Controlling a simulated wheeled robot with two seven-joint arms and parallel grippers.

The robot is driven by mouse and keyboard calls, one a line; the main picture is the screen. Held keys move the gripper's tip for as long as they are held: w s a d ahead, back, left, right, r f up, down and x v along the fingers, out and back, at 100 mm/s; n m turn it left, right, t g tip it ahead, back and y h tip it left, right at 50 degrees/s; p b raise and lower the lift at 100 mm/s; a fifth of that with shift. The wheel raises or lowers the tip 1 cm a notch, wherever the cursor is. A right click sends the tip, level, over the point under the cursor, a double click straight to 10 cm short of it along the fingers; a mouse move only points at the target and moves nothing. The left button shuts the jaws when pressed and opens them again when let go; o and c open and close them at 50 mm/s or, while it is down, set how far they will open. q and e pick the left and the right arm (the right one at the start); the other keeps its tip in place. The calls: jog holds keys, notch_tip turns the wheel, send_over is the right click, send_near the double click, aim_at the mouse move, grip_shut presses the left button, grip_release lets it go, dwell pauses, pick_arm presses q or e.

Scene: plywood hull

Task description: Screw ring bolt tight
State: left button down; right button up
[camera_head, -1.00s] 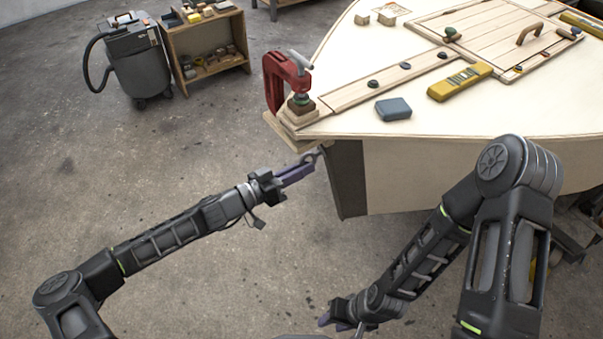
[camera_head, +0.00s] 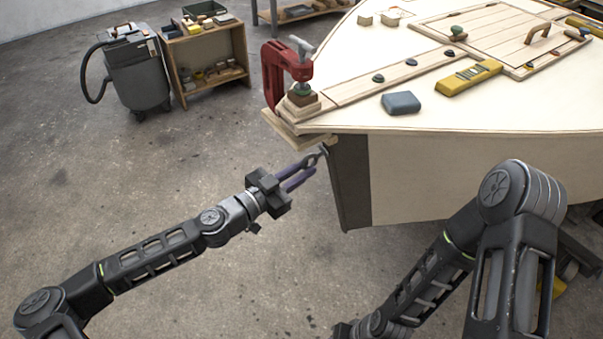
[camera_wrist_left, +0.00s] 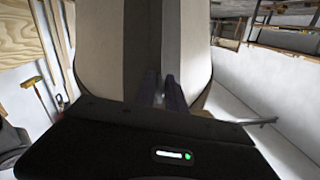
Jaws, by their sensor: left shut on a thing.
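My left gripper (camera_head: 305,170) reaches in from the left to the boat's bow, just below the deck tip. Its purple fingers are shut on the ring bolt (camera_head: 323,150), a small grey metal ring at the dark stem (camera_head: 348,185). The bolt's shank and thread are hidden, so I cannot tell how deep it sits. In the left wrist view the fingers (camera_wrist_left: 167,92) point at the stem between two pale hull sides, with a small bit of metal between them.
A red clamp (camera_head: 272,75) grips the bow tip just above my left gripper. A yellow tool (camera_head: 470,78) and a blue-grey block (camera_head: 401,102) lie on the deck (camera_head: 440,118). A vacuum (camera_head: 138,75) and a shelf (camera_head: 210,60) stand back left. The floor left of the bow is clear.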

pick_arm(q)
jog(key=shift+s+d+f, duration=0.15)
jog(key=shift+s+d, duration=0.1)
jog(key=shift+d, duration=0.1)
jog(key=c, duration=1.6)
grip_release()
jog(key=shift+o, duration=0.5)
jog(key=shift+w+a, duration=0.1)
jog(key=shift+w, duration=0.05)
jog(key=shift+a, duration=0.1)
jog(key=v, duration=0.7)
jog(key=shift+s+a, duration=0.2)
jog(key=shift+s, duration=0.1)
